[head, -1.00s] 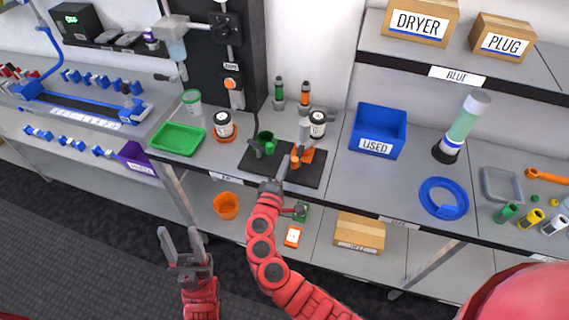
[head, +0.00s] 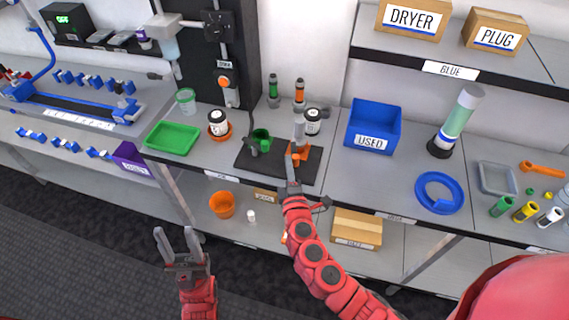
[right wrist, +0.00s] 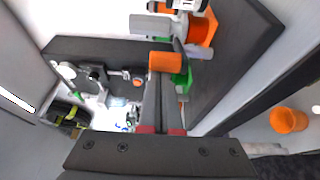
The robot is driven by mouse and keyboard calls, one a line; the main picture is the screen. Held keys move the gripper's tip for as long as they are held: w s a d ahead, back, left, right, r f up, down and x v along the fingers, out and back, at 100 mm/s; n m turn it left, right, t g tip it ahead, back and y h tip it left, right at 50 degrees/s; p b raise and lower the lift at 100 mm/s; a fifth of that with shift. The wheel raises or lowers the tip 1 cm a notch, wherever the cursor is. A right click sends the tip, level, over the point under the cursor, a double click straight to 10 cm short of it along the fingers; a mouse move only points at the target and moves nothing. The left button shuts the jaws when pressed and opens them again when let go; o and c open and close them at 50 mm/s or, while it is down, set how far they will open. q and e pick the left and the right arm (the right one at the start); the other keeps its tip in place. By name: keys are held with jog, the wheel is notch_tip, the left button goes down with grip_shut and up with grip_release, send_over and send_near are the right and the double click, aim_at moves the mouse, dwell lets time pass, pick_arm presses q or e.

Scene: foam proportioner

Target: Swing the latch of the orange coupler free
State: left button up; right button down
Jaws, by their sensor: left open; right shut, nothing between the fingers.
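The orange coupler (head: 301,154) stands on the black mat (head: 258,163) below a grey upright fitting. It also shows in the right wrist view (right wrist: 201,32). An orange block that looks like its latch (right wrist: 164,62) lies right at the tips of my right gripper (right wrist: 162,80). The fingers are shut with nothing between them; whether they touch the block I cannot tell. In the head view my right gripper (head: 291,170) is at the coupler's front left and hides part of it. My left gripper (head: 175,233) is open and empty, in front of the bench and away from the coupler.
A green coupler (head: 261,138) stands left of the orange one on the same mat. A white jar (head: 313,121) is close behind right. A green tray (head: 172,138) and a blue bin (head: 374,127) flank the mat. A lower shelf holds an orange bowl (head: 222,205).

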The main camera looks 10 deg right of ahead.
aim_at(298, 163)
jog(key=d+n+y, duration=0.1)
jog(key=y, duration=0.1)
jog(key=d+n+g+y+b, duration=0.1)
jog(key=n+y, duration=0.1)
jog(key=d+n+y, duration=0.1)
jog(key=y, duration=0.1)
jog(key=shift+s+f+y+b, duration=0.1)
jog(key=shift+y+b, duration=0.3)
jog(key=shift+d+n+g+y, duration=0.15)
jog(key=shift+n+g+y, duration=0.65)
jog(key=shift+n+y, duration=0.35)
jog(key=shift+y+b, duration=0.35)
jog(key=shift+b, duration=0.1)
jog(key=shift+d+b, duration=0.35)
jog(key=shift+b, duration=0.1)
jog(key=shift+w+d+n+g+y+b, duration=0.2)
jog(key=shift+d+n+g+y+b, duration=0.35)
jog(key=shift+n+g+y, duration=0.3)
jog(key=shift+w+d, duration=0.1)
jog(key=shift+d, duration=0.1)
